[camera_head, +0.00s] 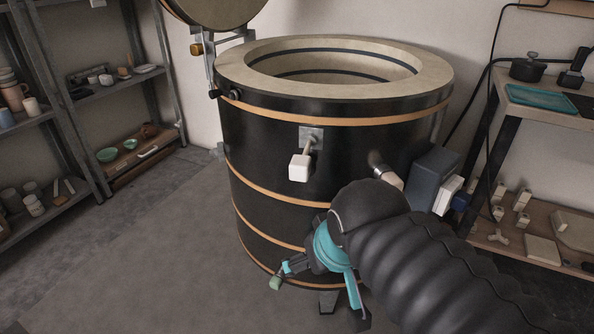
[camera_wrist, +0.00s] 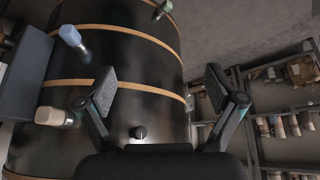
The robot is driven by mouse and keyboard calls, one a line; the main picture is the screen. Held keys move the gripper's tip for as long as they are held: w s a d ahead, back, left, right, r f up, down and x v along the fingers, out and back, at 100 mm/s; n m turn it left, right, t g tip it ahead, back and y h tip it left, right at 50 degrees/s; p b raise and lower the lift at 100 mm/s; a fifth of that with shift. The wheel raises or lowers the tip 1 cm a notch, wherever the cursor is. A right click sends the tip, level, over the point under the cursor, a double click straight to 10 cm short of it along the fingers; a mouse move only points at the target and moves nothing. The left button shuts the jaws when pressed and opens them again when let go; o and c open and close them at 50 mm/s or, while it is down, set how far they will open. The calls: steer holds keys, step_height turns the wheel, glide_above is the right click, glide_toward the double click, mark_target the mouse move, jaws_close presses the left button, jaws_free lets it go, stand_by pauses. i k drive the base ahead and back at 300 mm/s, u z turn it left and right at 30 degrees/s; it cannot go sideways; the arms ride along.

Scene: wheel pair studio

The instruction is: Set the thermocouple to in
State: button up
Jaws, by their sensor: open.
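One is a white block (camera_head: 300,167) on a rod from a metal plate at the front. The other, to its right, is a metal collar with a cream end (camera_head: 388,176), standing out from the wall. My gripper (camera_head: 320,295) is low before the kiln, apart from both fittings. In the wrist view my gripper (camera_wrist: 160,88) is open and empty, its fingers spread. A cream block (camera_wrist: 50,117) and a blue-grey cylinder (camera_wrist: 70,36) show left of the fingers.
A dark grey box (camera_head: 433,175) sits on the kiln's right side, partly behind my arm. The round lid (camera_head: 215,10) is raised. Shelves with pottery (camera_head: 110,85) stand at left, a workbench (camera_head: 545,110) at right. The floor (camera_head: 150,250) at left is clear.

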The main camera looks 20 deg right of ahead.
mark_target(299, 165)
steer(key=u, duration=0.8)
steer(key=k, duration=1)
steer(key=z, duration=1.05)
